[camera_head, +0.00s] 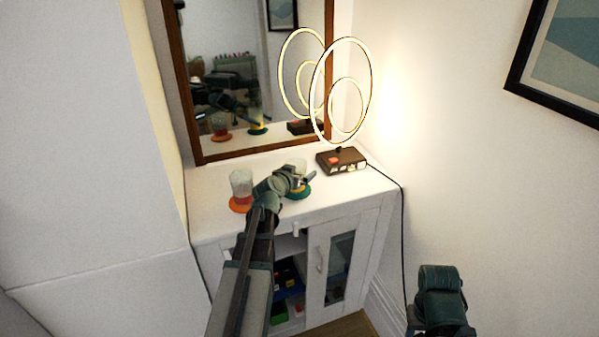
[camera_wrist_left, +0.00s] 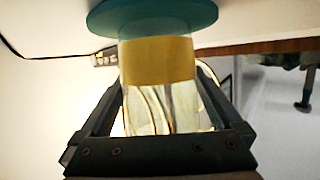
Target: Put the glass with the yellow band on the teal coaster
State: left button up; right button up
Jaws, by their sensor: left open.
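The glass with the yellow band (camera_wrist_left: 158,62) stands upright on the teal coaster (camera_wrist_left: 190,12), as far as the upside-down left wrist view shows. In the head view the glass (camera_head: 298,164) is partly hidden behind my left gripper (camera_head: 307,180), and the teal coaster (camera_head: 303,194) shows beside the gripper. My left gripper (camera_wrist_left: 158,85) is open, its two fingers on either side of the glass. Whether the fingers touch the glass is unclear. My right arm shows at the lower right of the head view; its gripper is out of view.
Another glass (camera_head: 241,182) with a reddish band stands on an orange coaster (camera_head: 240,208) to the left. A lamp with a book-like base (camera_head: 341,161) stands at the right. A mirror (camera_head: 245,80) rises behind the white cabinet top (camera_head: 212,218).

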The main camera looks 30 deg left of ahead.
pick_arm(q)
jog(key=p+v, duration=0.3)
jog(key=v, duration=0.9)
jog(key=shift+p, duration=0.35)
jog(key=shift+w+a+f, duration=0.1)
jog(key=shift+a, duration=0.05)
jog(key=s+d+f+m+g+h, duration=0.1)
jog(key=d+f+m+g+h, duration=0.3)
jog(key=d, duration=0.8)
jog(key=s+d+f+g+h, duration=0.1)
jog(key=s+d+f+g, duration=0.3)
jog(key=d, duration=0.8)
jog(key=s+d+f+m+g+y, duration=0.1)
jog(key=s+d+f+g+y, duration=0.3)
jog(key=s+d, duration=0.6)
notch_tip(320, 180, down, 2)
jog(key=s+g, duration=0.2)
jog(key=shift+s+d+y, duration=0.15)
jog(key=shift+s+y, duration=0.15)
jog(key=shift+s, duration=0.05)
jog(key=shift+f, duration=0.1)
